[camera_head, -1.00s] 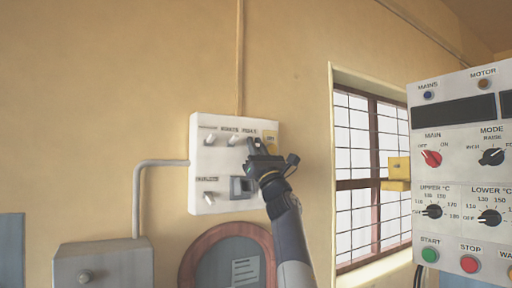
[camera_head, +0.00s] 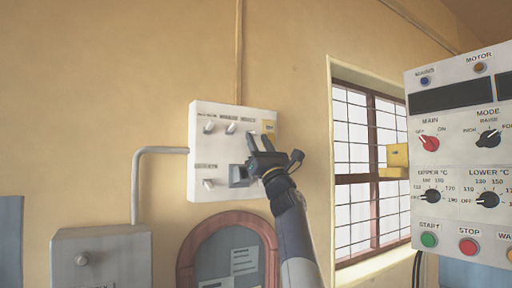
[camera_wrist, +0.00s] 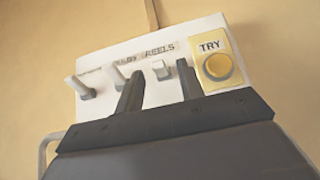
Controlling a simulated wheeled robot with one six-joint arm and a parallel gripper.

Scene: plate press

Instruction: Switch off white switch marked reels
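The white switch under the label REELS (camera_wrist: 160,70) is a short lever on the white wall panel (camera_head: 233,181), third in the top row. It sticks out towards the camera. My gripper (camera_wrist: 160,75) is open, its two dark fingers pointing up at the panel. In the wrist view the switch shows between the fingertips, with a gap on either side; I cannot tell how deep it sits between them. In the head view my gripper (camera_head: 258,141) is in front of the panel's right part and mostly hides this switch.
Two similar switches (camera_wrist: 118,75) (camera_wrist: 82,88) stand left of it. A yellow TRY button (camera_wrist: 218,67) is close to the right finger. Lower on the panel are another lever (camera_head: 209,184) and a grey socket (camera_head: 238,176). A control box (camera_head: 460,165) stands far right.

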